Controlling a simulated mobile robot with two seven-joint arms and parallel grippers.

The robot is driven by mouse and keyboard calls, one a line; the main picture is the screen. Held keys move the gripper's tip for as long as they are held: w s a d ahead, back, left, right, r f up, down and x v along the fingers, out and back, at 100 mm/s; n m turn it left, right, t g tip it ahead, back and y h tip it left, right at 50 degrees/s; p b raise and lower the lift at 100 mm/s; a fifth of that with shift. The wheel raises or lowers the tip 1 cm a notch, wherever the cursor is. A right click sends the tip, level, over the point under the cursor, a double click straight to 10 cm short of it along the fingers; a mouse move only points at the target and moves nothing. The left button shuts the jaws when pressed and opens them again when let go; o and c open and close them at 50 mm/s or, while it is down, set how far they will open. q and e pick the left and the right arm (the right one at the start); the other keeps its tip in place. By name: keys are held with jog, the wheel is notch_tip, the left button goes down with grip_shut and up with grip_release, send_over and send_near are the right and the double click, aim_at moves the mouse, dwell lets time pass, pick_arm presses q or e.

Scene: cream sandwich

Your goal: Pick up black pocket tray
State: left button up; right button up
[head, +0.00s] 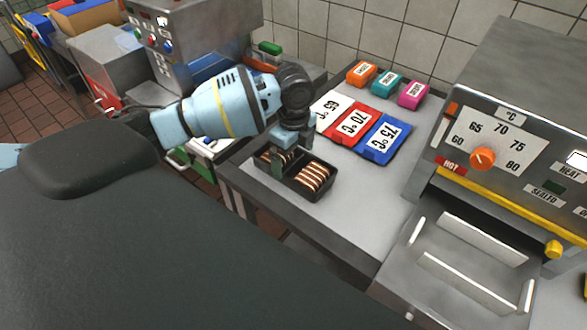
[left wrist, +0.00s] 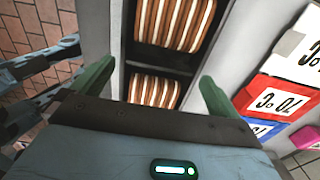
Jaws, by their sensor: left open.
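The black pocket tray (head: 289,185) stands on the grey counter near its left edge, with striped cream sandwiches (head: 314,177) in its two pockets. My left gripper (head: 291,158) is above the tray, pointing down. In the left wrist view the open green fingertips (left wrist: 152,85) stand either side of the tray's nearer pocket, and the tray (left wrist: 155,62) lies between and beyond them. I cannot tell whether the fingers touch its walls. My right gripper is not in view.
White, red (head: 352,122) and blue (head: 383,140) temperature cards lie behind the tray, with orange, teal and pink blocks (head: 412,94) near the wall. A heat sealer with an orange dial (head: 482,157) stands at the right.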

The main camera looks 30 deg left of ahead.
aim_at(294, 163)
pick_arm(q)
jog(key=shift+f, duration=1.5)
jog(key=c, duration=0.8)
jog(key=shift+r, duration=0.15)
